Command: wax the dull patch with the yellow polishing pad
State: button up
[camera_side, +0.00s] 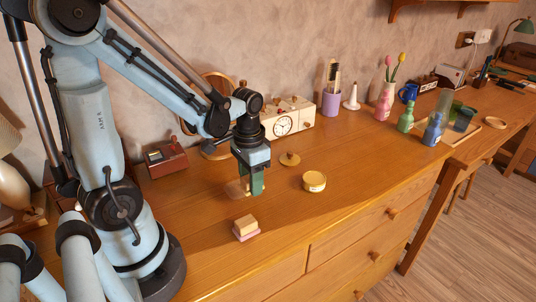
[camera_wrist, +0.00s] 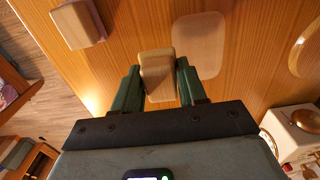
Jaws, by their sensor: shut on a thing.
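My gripper (camera_wrist: 157,85) is shut on a small wooden block, the polishing pad (camera_wrist: 157,68), with a paler cream-yellow part. In the side view my gripper (camera_side: 252,186) points down close to the desk top, and its green fingers hide most of the pad. The dull patch (camera_wrist: 200,42) is a pale rounded rectangle on the wood, just beyond and to the right of the pad in the wrist view. In the side view the patch (camera_side: 235,189) shows at the left of the fingers. I cannot tell whether the pad touches the desk.
A second block with a pink underside (camera_side: 246,229) stands towards the desk's front edge. A round tin (camera_side: 314,181) and a brass-coloured disc (camera_side: 290,159) lie to the right. Desk between block and tin is clear.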

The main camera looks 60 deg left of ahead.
jog(key=shift+r, duration=2.3)
jog(key=s+d+r, duration=0.1)
jog(key=d, duration=0.8)
jog(key=s+d+r, duration=0.1)
jog(key=d+r, duration=0.1)
jog(key=d, duration=0.7)
send_over(287, 213)
notch_tip(287, 213, down, 7)
jog(key=shift+d+r, duration=0.1)
jog(key=shift+f, duration=2.1)
jog(key=shift+f, duration=0.2)
jog(key=o, duration=1)
